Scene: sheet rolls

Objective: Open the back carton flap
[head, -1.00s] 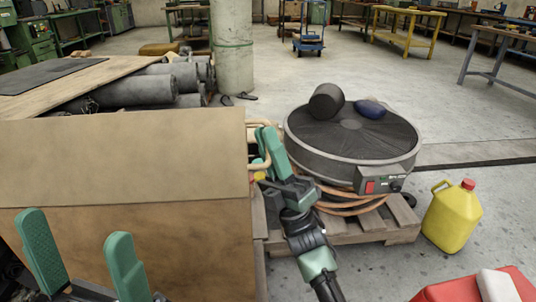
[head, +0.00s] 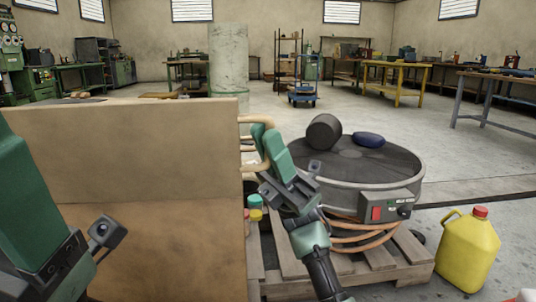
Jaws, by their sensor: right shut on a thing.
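The brown carton (head: 150,245) fills the left front of the head view. A lighter tan flap (head: 125,150) stands upright above its crease, its face towards me. Tan loops, like a handle, stick out past the flap's right edge (head: 248,120). My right gripper (head: 264,147) is just right of this edge, shut on one of these loops; its pads hide the exact contact. My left gripper (head: 22,190) is close at the far left, in front of the carton and apart from it. Only one finger shows clearly, so its opening cannot be judged.
A round turntable (head: 400,165) with a dark roll (head: 324,132) and a blue bundle (head: 369,139) stands on a wooden pallet (head: 385,260), right of my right arm. A yellow jug (head: 468,250) is further right. A pillar (head: 229,75) stands behind the carton.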

